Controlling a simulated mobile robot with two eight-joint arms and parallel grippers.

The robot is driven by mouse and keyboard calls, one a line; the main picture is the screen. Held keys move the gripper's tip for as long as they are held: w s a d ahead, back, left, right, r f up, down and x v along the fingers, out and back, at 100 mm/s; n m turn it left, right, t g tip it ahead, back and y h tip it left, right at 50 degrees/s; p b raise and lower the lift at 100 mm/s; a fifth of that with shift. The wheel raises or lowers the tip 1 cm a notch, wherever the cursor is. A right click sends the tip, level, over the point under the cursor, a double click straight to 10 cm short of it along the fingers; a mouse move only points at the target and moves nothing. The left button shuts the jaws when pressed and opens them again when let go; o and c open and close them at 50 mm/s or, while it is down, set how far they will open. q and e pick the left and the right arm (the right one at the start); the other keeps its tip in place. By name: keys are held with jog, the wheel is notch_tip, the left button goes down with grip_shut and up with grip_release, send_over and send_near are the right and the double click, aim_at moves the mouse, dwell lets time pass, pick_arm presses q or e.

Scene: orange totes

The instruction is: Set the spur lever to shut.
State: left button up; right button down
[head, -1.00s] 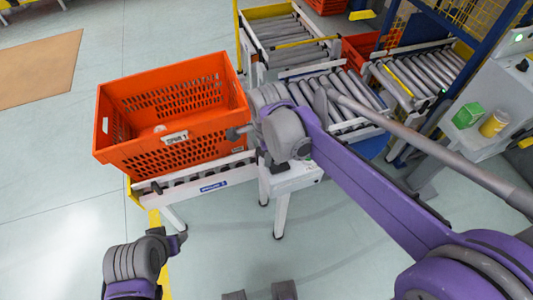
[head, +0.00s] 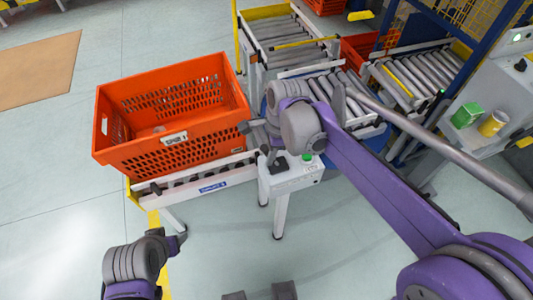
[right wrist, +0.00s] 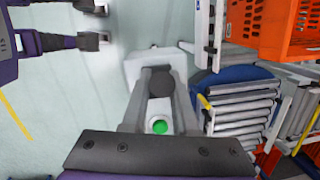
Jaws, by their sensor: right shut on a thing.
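The spur lever's dark round knob (right wrist: 160,82) sits between the two grey fingers of my right gripper (right wrist: 157,76) in the right wrist view. The gripper is shut on it. The lever stands on a white box (right wrist: 142,65) with a lit green lamp (right wrist: 160,127). In the head view my right gripper and wrist hide most of the lever above the box (head: 292,182); the green lamp (head: 307,157) shows beside it. My left gripper (right wrist: 98,24) is empty, its fingers apart, at the top left of the right wrist view.
An orange tote (head: 205,150) labelled spur 1 rests on a short roller conveyor (head: 210,186) left of the box. More roller conveyors (head: 285,35) stand behind. A grey cabinet (head: 490,90) with green and yellow items is at right. The front floor is clear.

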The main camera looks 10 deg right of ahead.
jog(key=shift+w+d+r+y, duration=0.1)
jog(key=shift+d+y, duration=0.45)
jog(key=shift+y, duration=0.25)
jog(key=shift+w+d+r+y+b, duration=0.15)
jog(key=shift+d+y+b, duration=0.6)
jog(key=shift+y, duration=0.55)
jog(key=shift+d, duration=0.1)
jog(key=c, duration=0.7)
grip_release()
jog(key=v, duration=1)
jog(key=shift+w+d+r+p, duration=0.1)
jog(key=shift+d+r+p, duration=0.15)
jog(key=shift+r+p, duration=0.15)
